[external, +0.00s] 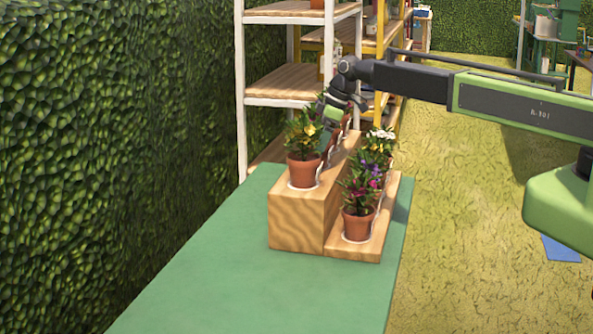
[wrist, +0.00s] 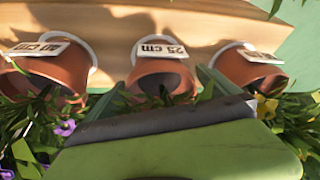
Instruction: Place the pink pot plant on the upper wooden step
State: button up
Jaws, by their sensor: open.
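A two-level wooden stand stands on a green table; its upper step (external: 296,215) is on the left. A terracotta pot with magenta and purple flowers (external: 359,218) stands at the front of the lower step (external: 352,251). I cannot tell if it is the pink plant. My gripper (external: 334,112) hangs over the back of the upper step, partly among leaves. In the wrist view, my open fingers (wrist: 160,90) are on either side of a middle pot (wrist: 162,72) labelled 25 cm, with no clear grip on it. Its flowers are hidden by the gripper.
A yellow-flowered pot (external: 304,168) stands at the upper step's front, with other pots behind it. A white-flowered plant (external: 381,140) is on the lower step. In the wrist view, pots flank the middle one closely on the left (wrist: 58,72) and right (wrist: 248,66).

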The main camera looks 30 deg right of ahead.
jog(key=p+v, duration=0.8)
jog(key=v, duration=0.2)
jog(key=shift+r, duration=0.25)
jog(key=shift+f, duration=0.1)
jog(key=s+d+f+m+g+h, duration=0.1)
jog(key=s+d+m+h, duration=0.1)
jog(key=s+d+m, duration=0.4)
jog(key=s+d+f+m+g+h, duration=0.1)
jog(key=s+d+m, duration=0.5)
jog(key=s+d, duration=0.7)
jog(key=d+h, duration=0.1)
jog(key=d, duration=0.6)
jog(key=shift+d+m, duration=0.3)
notch_tip(320, 180, down, 6)
jog(key=b, duration=0.6)
